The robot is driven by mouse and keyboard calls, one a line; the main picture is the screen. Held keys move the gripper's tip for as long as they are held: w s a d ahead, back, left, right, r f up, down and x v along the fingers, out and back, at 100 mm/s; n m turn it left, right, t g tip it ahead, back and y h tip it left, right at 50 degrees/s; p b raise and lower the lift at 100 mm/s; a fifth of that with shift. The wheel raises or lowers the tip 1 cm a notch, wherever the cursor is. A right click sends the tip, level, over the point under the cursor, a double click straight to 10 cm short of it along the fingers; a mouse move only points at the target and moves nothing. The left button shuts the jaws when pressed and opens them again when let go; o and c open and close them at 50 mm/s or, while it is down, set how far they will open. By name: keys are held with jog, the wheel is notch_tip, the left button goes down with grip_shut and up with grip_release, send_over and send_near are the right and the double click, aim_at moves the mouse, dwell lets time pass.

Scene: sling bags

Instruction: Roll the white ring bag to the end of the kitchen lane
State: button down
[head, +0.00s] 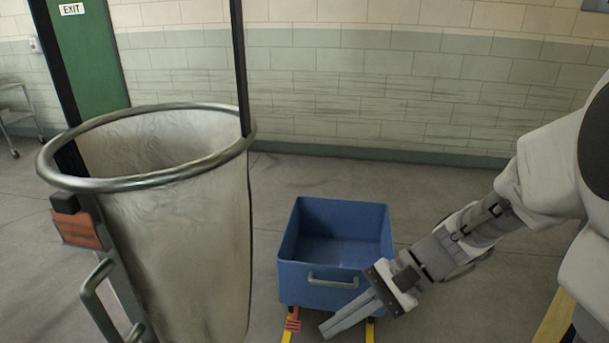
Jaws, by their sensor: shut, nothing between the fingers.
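The white ring bag (180,240) stands large on the left. Its greyish-white cloth hangs from a round metal ring, and its mouth is open. A metal handle (95,300) and an orange-red tag (78,229) are on its left side. Its foot is below the picture edge, so its wheels are hidden. My gripper (328,329) is at the bottom centre, to the right of the bag and apart from it. Its fingers are shut and empty, and they point down to the left in front of the blue bin.
A blue bin (299,286) with a metal handle stands on the floor right of the bag. Short yellow floor strips (370,330) show below it. A tiled wall closes the back, with a green door (90,60) at left. Grey floor between bin and wall is clear.

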jog(key=w+a+r+m+y+p, duration=0.2)
jog(key=w+m+y+p, duration=0.1)
jog(key=w+m+y, duration=0.2)
jog(key=m+t+y+p, duration=0.3)
jog(key=m+t, duration=0.1)
jog(key=m, duration=0.1)
send_near(242, 254)
jog(key=a+p, duration=0.1)
jog(key=a, duration=0.5)
jog(key=shift+s, duration=0.1)
jog(key=shift+a+t+p, duration=0.3)
jog(key=shift+a+t, duration=0.1)
jog(key=shift+a, duration=0.05)
